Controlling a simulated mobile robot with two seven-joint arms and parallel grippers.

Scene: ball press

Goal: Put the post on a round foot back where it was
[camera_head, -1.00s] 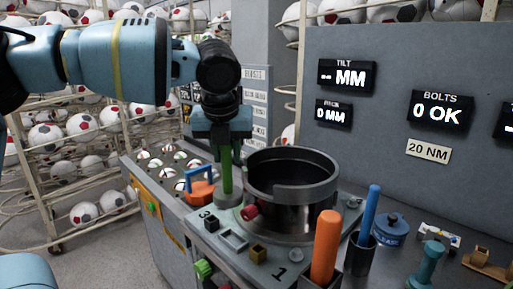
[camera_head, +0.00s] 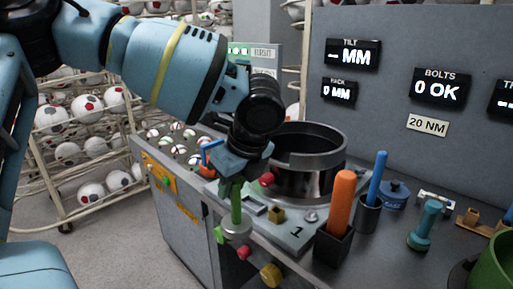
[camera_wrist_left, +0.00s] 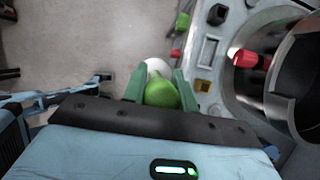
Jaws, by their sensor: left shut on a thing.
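The green post (camera_head: 236,207) points down from my left gripper (camera_head: 238,184), with its pale round foot (camera_head: 236,228) at the lower end. In the head view the foot shows at the front edge of the grey plate (camera_head: 296,236). In the left wrist view the post (camera_wrist_left: 161,93) is between the two green fingers, and the foot (camera_wrist_left: 157,68) shows against the floor beside the plate. My left gripper is shut on the post. Whether the foot touches anything is hard to tell. My right gripper is not in view.
A dark open ring (camera_head: 305,185) with a red knob (camera_head: 267,179) stands behind and right of the post. An orange-handled tool (camera_head: 341,205) in a black holder and a blue rod (camera_head: 377,177) stand at right.

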